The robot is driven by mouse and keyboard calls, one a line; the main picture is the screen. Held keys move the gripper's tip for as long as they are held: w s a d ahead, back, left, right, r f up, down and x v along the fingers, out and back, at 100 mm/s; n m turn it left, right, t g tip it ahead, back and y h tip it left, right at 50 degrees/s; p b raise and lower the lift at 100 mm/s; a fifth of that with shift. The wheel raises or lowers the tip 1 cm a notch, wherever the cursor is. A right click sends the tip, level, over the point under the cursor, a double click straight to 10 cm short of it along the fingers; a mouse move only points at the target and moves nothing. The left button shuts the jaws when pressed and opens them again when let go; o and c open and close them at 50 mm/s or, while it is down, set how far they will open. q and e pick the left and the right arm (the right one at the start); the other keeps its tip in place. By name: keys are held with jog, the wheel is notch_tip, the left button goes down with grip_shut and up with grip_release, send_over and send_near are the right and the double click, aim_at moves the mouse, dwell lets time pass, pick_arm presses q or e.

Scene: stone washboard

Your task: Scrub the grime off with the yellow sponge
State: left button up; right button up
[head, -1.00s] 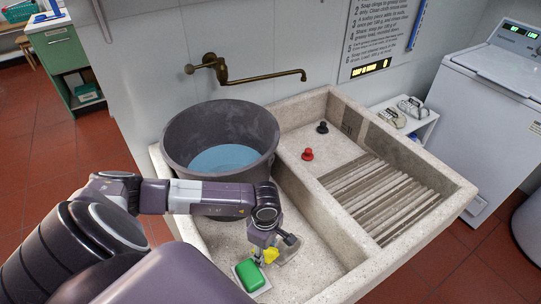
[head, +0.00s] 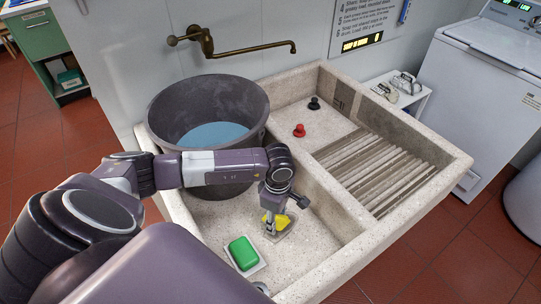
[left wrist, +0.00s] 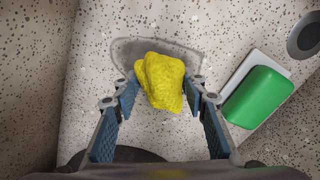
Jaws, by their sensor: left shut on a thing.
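The yellow sponge (head: 270,222) is held between the fingertips of my left gripper (head: 275,225), low over the floor of the stone basin. The left wrist view shows the sponge (left wrist: 163,80) pinched between both fingers. A dark grey grime patch (left wrist: 128,48) on the basin floor shows around the sponge's far side; the sponge covers part of it. The grime also shows beside the gripper in the head view (head: 286,231). I cannot tell whether the sponge touches the floor. My right gripper is not in view.
A green soap bar (head: 243,252) on a white dish lies in the basin, close to the gripper. A dark tub (head: 170,112) of water stands at the basin's back. The basin's divider and ribbed washboard (head: 385,180) are to the right. A drain (left wrist: 304,38) is near the soap.

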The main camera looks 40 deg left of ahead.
pick_arm(q)
jog(key=shift+w+d+f, duration=0.1)
jog(key=shift+w+d, duration=0.1)
jog(key=shift+w, duration=0.3)
